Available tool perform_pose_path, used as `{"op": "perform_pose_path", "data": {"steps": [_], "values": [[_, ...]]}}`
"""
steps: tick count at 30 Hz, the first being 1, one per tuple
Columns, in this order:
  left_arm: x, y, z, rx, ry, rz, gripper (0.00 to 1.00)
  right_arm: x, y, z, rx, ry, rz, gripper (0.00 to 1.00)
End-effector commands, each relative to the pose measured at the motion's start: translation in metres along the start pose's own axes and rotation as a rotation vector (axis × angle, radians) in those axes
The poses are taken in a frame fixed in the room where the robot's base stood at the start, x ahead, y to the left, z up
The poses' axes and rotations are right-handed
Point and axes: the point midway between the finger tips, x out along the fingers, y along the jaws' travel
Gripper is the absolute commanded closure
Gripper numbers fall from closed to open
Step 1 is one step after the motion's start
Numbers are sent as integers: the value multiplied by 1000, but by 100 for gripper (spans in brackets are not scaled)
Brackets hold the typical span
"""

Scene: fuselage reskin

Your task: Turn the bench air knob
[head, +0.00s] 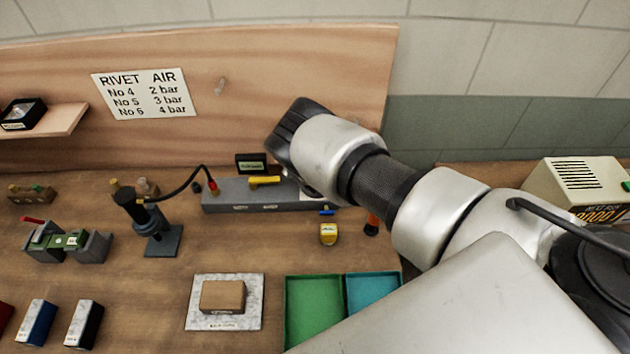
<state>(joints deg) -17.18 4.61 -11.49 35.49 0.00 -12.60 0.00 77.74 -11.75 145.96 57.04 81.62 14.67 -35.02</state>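A long grey air unit (235,199) sits on the bench against the back board. It has a yellow lever (265,181) on top, a red hose fitting (213,188) at its left end and a small dark display (250,163) behind it. I cannot pick out a knob for certain; my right arm covers the unit's right part. My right gripper (291,130) is a dark shape at the arm's end, above and in front of the unit's right part. Its fingers are hidden or unclear. My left gripper is not in view.
A sign (146,93) lists rivet air pressures. A black hose runs to a dark stand (160,235). Green (290,310) and blue (374,290) trays, a pale plate (240,318) with a brown block, and a yellow item (328,234) lie in front. A beige box (575,187) stands right.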

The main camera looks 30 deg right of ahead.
Motion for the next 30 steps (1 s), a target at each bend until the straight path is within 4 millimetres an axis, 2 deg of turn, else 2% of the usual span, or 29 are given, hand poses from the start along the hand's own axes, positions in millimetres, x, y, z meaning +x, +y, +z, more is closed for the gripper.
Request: {"op": "perform_pose_path", "data": {"steps": [12, 13, 17, 18, 30], "values": [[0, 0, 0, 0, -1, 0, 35, 1, -1, 0, -16, -3, 4, 84], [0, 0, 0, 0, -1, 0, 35, 0, -1, 0, -16, -4, 4, 58], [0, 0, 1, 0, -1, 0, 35, 0, -1, 0, -16, -3, 4, 38], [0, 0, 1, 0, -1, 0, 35, 0, 0, 0, -16, -3, 4, 35], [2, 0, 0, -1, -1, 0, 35, -6, 0, 0, -15, -1, 5, 35]]}}
